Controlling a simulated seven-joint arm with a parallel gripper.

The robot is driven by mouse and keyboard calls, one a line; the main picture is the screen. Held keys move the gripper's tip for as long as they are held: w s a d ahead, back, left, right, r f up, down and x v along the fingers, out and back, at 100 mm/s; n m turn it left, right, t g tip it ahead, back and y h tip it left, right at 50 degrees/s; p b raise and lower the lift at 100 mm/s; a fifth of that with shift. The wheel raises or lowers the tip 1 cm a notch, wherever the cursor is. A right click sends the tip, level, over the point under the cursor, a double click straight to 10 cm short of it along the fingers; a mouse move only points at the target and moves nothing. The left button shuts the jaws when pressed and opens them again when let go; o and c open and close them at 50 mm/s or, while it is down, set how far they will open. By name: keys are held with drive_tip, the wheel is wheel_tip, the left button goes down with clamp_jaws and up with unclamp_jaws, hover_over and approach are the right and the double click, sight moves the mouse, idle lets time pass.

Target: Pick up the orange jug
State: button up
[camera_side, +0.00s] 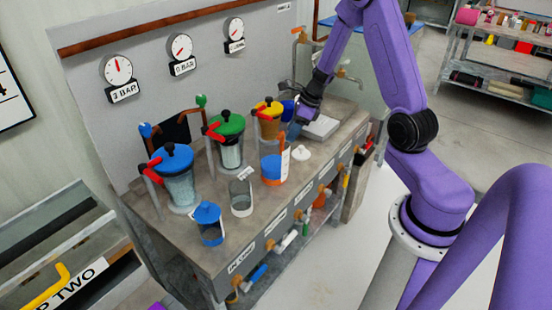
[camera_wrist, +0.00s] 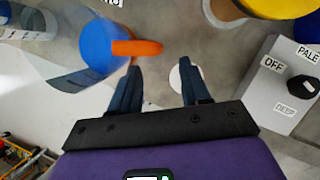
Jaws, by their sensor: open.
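The orange jug (camera_side: 273,182) stands upright on the bench in the side view, with an orange base, a blue upper part and a white label beside it. In the wrist view, its round blue top (camera_wrist: 98,46) and orange handle (camera_wrist: 138,47) show just beyond the left fingertip, the handle pointing right. My gripper (camera_side: 297,112) is above the bench, behind and right of the jug in the side view. In the wrist view, my gripper (camera_wrist: 160,75) is open, with nothing held between its fingers. The jug's sides are mostly hidden from the wrist view.
A small white knobbed lid (camera_side: 300,153) lies right of the jug. A clear beaker (camera_side: 241,197) and blue-lidded jar (camera_side: 208,222) stand left. Pumps with blue (camera_side: 173,158), green (camera_side: 228,125) and yellow (camera_side: 269,108) lids line the back. A switch box (camera_wrist: 288,88) is at right.

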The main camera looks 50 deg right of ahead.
drive_tip(key=shift+w+x, duration=0.2)
drive_tip(key=shift+x, duration=2.55)
drive_tip(key=shift+a+r, duration=0.15)
drive_tip(key=shift+a, duration=0.05)
clamp_jaws()
